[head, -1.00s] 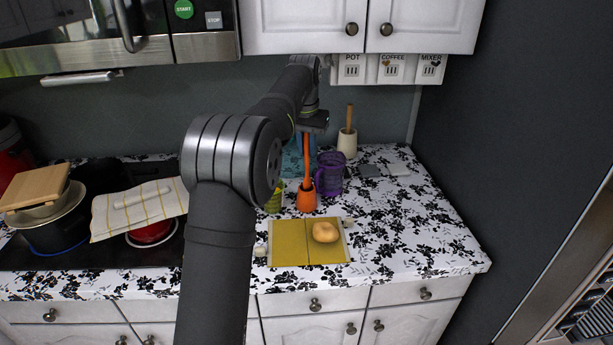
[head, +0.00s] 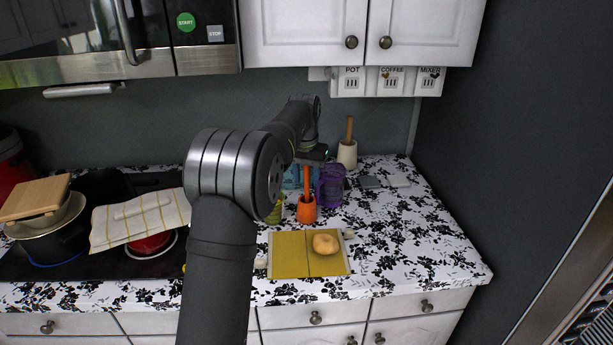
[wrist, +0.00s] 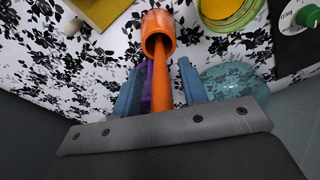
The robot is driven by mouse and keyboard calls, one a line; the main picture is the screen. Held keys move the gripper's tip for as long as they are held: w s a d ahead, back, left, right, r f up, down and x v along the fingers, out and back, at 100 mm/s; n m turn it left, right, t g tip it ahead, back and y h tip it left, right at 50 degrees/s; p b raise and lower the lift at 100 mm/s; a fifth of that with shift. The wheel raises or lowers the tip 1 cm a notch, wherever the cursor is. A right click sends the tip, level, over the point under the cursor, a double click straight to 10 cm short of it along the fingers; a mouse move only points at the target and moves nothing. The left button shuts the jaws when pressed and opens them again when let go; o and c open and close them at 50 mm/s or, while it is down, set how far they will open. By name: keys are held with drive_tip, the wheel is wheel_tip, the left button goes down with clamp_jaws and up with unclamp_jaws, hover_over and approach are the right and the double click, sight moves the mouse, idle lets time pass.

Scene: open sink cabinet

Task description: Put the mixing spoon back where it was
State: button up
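The mixing spoon (head: 306,180) is orange and stands upright with its lower end inside an orange holder (head: 307,209) on the counter. My gripper (head: 312,155) is at the spoon's upper end, above the holder. In the wrist view the spoon's orange shaft (wrist: 162,84) runs between the two fingers of my gripper (wrist: 162,68). A narrow gap shows on each side of the shaft, so the fingers look open around it. The orange holder (wrist: 158,24) lies beyond the fingertips. The spoon's top end is hidden by my gripper.
A purple pitcher (head: 331,186) stands close to the holder's right. A green-yellow cup (wrist: 228,12) is beside it on the other side, and a teal glass vessel (wrist: 240,82) is near the fingers. A yellow board (head: 290,258) with a bread roll (head: 325,244) lies in front.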

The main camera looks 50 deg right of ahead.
sight(307, 181)
wheel_tip(307, 181, up, 12)
drive_tip(key=a, duration=0.1)
drive_tip(key=shift+s+r, duration=0.15)
drive_tip(key=shift+s, duration=0.05)
idle(0.4)
drive_tip(key=shift+a, duration=0.1)
drive_tip(key=f, duration=0.7)
drive_tip(key=d+f, duration=0.1)
drive_tip(key=f, duration=0.3)
drive_tip(key=shift+w+f, duration=0.2)
drive_tip(key=shift+f, duration=0.1)
drive_tip(key=shift+d+r, duration=0.1)
drive_tip(key=shift+r, duration=1.55)
